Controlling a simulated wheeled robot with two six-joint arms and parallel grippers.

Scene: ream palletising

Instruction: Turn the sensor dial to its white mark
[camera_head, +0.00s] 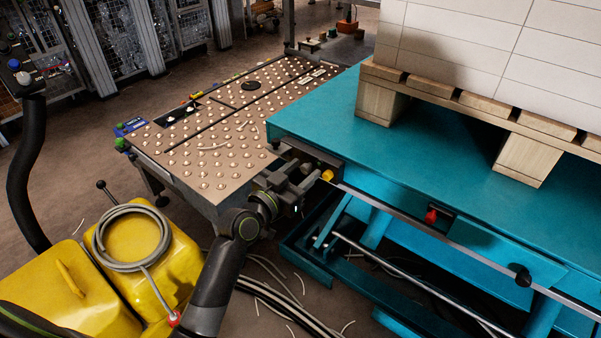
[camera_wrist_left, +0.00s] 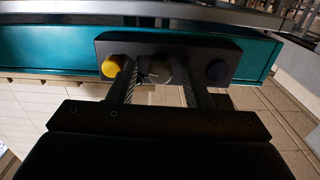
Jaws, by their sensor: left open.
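A dark control box (camera_wrist_left: 195,50) sits on the teal side of the lift table. It carries a yellow knob (camera_wrist_left: 111,66), a round grey dial (camera_wrist_left: 158,72) in the middle and a dark knob (camera_wrist_left: 217,70). I take the grey dial for the sensor dial; its white mark cannot be made out. My left gripper (camera_wrist_left: 158,88) is open, with one finger on each side of the dial; whether they touch it I cannot tell. In the head view my left gripper (camera_head: 300,185) is at the table's near left corner, beside the yellow knob (camera_head: 327,175), and hides the dial. My right gripper is not in view.
The teal lift table (camera_head: 330,125) bears a wooden pallet (camera_head: 380,103) with a stack of white reams (camera_head: 450,50). A studded table (camera_head: 195,160) stands left of it. Yellow containers (camera_head: 180,262) with a coiled hose and loose cables (camera_head: 265,290) lie on the near floor.

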